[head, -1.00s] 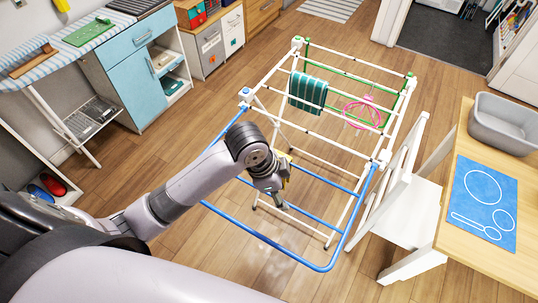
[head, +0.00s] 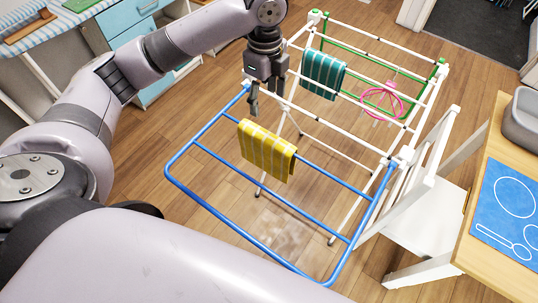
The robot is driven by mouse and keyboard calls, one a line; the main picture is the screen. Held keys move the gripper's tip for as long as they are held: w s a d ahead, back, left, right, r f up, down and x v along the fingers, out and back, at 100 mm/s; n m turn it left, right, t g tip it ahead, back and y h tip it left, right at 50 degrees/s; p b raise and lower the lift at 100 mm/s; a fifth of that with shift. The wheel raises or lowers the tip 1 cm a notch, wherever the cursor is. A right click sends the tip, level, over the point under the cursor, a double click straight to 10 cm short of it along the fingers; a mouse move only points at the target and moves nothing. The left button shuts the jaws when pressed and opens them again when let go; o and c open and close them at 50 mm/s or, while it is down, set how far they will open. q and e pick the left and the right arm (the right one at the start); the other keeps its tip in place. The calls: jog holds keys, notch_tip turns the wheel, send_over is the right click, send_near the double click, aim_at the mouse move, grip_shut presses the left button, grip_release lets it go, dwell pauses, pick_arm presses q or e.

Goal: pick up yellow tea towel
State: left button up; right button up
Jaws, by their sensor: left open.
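The yellow tea towel (head: 266,151), with pale stripes, hangs folded over a bar of the blue wing of the drying rack (head: 205,203). My left gripper (head: 265,108) points down just above and behind the towel, near the rack's blue-to-white corner. It is open and empty, apart from the towel as far as I can see. My right gripper is not in view.
A teal striped towel (head: 323,75) and a pink round hanger (head: 383,101) hang on the rack's white bars. A white chair (head: 425,215) stands close to its right. A wooden table (head: 480,262) holds a blue mat (head: 507,205) and a grey tub (head: 525,125).

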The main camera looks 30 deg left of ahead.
aim_at(267, 134)
pick_arm(q)
notch_tip(267, 134, down, 13)
jog(key=shift+f+p, duration=0.1)
jog(key=shift+p, duration=0.7)
notch_tip(267, 134, down, 5)
jog(key=shift+s+d+r+p, duration=0.15)
jog(key=shift+r+p, duration=0.05)
jog(key=shift+p, duration=0.6)
jog(key=shift+f, duration=0.45)
jog(key=c, duration=1.3)
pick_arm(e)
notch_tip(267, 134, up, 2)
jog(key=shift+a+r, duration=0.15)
pick_arm(q)
jog(key=shift+r, duration=0.1)
